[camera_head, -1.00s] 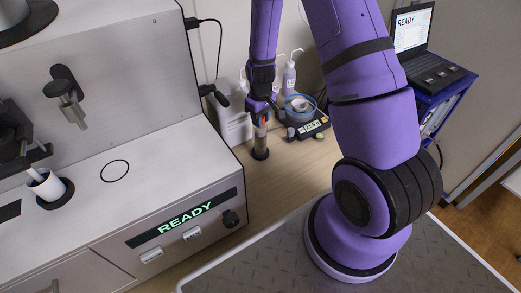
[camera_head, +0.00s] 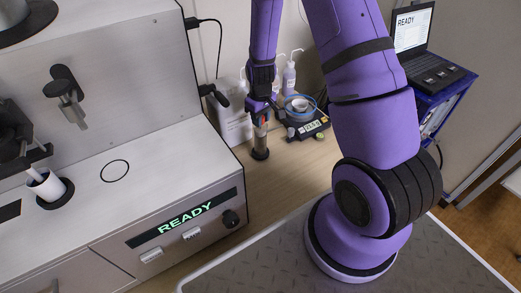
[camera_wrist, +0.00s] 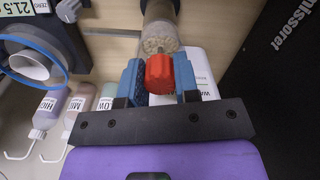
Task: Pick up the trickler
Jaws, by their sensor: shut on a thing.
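The trickler (camera_head: 260,142) stands upright on the wooden bench, with a dark round base. In the wrist view its clear tube (camera_wrist: 159,40) shows pale grains inside, with a red knob (camera_wrist: 160,74) nearest the camera. My gripper (camera_wrist: 161,82) is shut on the red knob, with one blue finger pad on each side. In the head view my gripper (camera_head: 262,108) is at the top of the trickler and hides its upper end. The base still appears to rest on the bench.
A balance (camera_head: 308,128) with a white cup (camera_head: 300,104) and blue ring stands close on the right. White jugs and bottles (camera_head: 289,78) stand behind. The analyser (camera_head: 170,215), reading READY, is on the left. Bare bench (camera_head: 285,165) lies in front.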

